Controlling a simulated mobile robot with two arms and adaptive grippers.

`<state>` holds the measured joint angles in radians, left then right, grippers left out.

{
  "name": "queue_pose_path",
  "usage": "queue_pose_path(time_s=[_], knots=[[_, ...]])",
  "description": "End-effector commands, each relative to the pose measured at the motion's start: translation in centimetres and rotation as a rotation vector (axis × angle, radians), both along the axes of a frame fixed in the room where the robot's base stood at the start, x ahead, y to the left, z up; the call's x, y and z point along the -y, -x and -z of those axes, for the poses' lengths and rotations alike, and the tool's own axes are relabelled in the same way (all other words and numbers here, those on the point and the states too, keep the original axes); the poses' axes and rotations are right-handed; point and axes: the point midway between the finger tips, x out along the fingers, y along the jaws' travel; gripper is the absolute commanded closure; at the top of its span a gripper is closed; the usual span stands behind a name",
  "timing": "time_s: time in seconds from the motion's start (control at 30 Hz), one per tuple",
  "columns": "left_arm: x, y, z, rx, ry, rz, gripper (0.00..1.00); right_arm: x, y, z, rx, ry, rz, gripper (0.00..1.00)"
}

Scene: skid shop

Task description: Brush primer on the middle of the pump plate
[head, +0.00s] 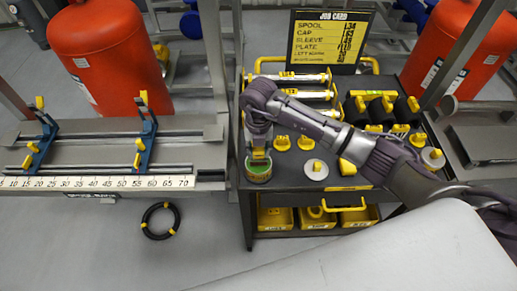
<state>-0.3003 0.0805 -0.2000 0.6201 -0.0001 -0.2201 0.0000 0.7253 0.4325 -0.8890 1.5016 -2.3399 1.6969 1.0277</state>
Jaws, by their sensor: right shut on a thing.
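My right gripper (258,146) points down at the front left of the dark cart top. It is shut on what looks like the brush, mostly hidden by the fingers, directly over an open can with a green inside (258,177). I cannot tell whether the bristles touch the primer in the can. I cannot pick out the pump plate with certainty; a grey metal plate (490,137) lies on the frame at the right edge. My left gripper is not in view.
The cart (287,188) carries yellow-knobbed parts, white discs, rods and black holders, with a job card board (328,40) behind. Yellow bins (275,217) sit below. A ruled steel bench (75,160) with blue clamps stands left. Red tanks (105,50) stand behind. A black hose ring (160,220) lies on the floor.

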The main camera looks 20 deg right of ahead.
Motion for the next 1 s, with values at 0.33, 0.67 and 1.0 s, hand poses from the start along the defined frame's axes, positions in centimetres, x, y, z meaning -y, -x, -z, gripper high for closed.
queue_pose_path(time_s=[0.33, 0.67, 1.0], knots=[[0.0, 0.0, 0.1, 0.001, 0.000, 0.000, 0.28, 0.0, 0.1, 0.2, -0.002, 0.001, 0.000, 0.91], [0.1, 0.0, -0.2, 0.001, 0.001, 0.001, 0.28, 0.0, 0.1, -0.1, -0.003, 0.001, 0.000, 0.91], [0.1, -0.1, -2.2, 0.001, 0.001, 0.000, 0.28, 0.0, 0.1, -2.9, -0.002, 0.002, 0.000, 0.91]])
